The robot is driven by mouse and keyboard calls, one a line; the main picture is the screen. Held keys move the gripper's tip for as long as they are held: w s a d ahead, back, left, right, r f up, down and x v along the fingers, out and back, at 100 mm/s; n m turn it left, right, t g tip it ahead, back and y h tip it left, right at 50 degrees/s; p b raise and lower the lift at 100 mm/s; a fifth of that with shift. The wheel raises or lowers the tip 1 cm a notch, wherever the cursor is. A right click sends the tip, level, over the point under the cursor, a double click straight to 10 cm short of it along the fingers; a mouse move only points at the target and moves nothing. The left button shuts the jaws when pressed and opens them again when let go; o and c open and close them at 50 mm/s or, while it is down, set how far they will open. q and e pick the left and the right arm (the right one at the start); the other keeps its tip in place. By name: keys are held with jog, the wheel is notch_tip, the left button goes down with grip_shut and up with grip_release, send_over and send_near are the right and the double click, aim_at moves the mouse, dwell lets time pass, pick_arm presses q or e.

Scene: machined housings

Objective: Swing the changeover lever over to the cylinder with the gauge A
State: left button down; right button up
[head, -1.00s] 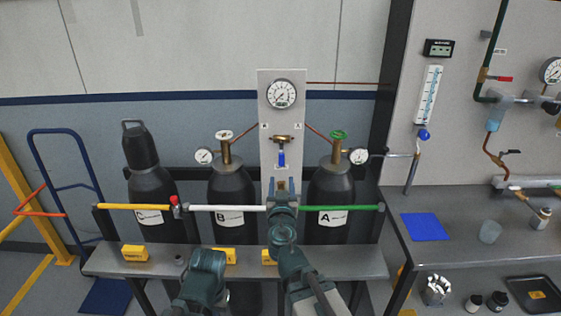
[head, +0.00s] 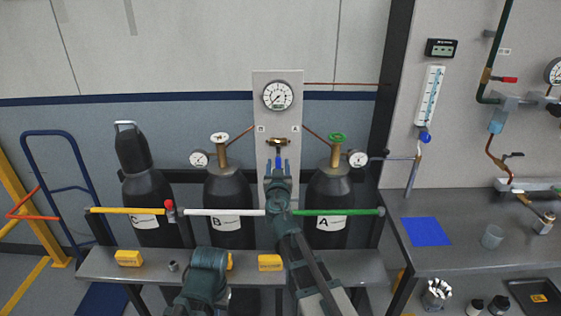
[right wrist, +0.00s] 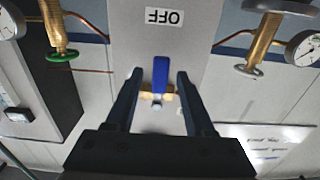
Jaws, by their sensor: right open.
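The changeover lever (head: 278,162) is a blue handle on a brass valve (head: 278,142) on the pale panel. It hangs straight down, toward the OFF label (right wrist: 178,16) seen in the upside-down right wrist view. Cylinder A (head: 331,188), with a green handwheel and gauge (head: 358,159), stands right of the panel; cylinder B (head: 229,185) stands left. My right gripper (head: 279,172) is at the lever. In the right wrist view its open fingers (right wrist: 159,76) stand either side of the blue lever (right wrist: 160,71), with gaps showing. My left gripper is not visible.
A yellow, white and green rail (head: 225,212) crosses in front of the cylinders. A bench (head: 110,264) with yellow blocks lies below it. A large gauge (head: 278,96) tops the panel. A grey worktable (head: 460,235) stands at the right.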

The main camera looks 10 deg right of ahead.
jog(key=shift+x, duration=0.8)
jog(key=shift+s, duration=0.1)
grip_shut()
dwell(0.8)
